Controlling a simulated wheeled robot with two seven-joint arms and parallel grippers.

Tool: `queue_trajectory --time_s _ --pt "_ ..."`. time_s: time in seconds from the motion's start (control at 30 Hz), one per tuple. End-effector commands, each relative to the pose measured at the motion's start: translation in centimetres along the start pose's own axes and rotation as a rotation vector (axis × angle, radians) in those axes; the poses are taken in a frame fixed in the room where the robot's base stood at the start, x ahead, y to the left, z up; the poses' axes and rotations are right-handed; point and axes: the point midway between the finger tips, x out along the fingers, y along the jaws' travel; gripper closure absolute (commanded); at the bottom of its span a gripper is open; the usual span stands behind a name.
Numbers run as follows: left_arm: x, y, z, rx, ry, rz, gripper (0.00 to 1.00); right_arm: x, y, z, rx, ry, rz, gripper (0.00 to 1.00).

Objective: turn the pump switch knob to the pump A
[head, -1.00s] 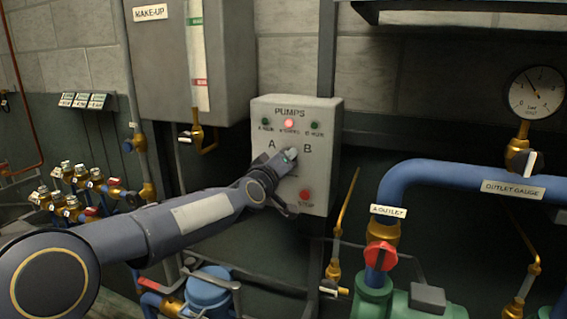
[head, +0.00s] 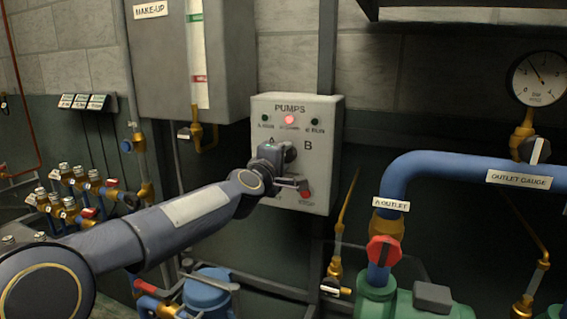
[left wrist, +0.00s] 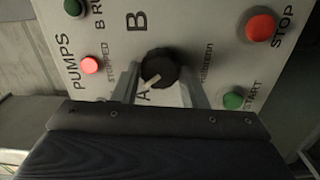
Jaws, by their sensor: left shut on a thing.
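The pump panel (head: 325,180) is a light grey box marked PUMPS, with A, B and STOP markings. The knob's pale pointer line is turned toward the letter A (left wrist: 142,97). The red lamp (left wrist: 91,65) beside "stopped" is lit. My right gripper is not in view.
A red stop button (head: 306,194) is just below my left gripper. A green start button (left wrist: 233,100) shows in the left wrist view. The blue outlet pipe (head: 440,172) with a red valve handle (head: 384,252) stands to the right. Brass valves (head: 80,190) stand at left.

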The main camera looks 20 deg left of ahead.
Motion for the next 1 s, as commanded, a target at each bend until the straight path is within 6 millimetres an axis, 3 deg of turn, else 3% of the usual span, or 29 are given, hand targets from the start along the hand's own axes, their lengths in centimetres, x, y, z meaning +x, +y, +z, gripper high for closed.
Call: queue_trajectory --time_s 0.03,0.13,0.47,1.0 --pt "0.0 -0.3 0.1 -0.02 -0.003 -0.006 0.59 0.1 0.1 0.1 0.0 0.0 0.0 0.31" --pt "0.0 -0.2 0.1 -0.014 -0.003 -0.005 0.45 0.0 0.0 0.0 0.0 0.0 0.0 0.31" --pt "-0.3 0.0 0.0 -0.011 0.0 -0.001 0.45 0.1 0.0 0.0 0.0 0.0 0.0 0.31" --pt "-6.4 0.0 0.0 -0.009 0.0 0.0 0.45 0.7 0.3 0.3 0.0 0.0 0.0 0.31"
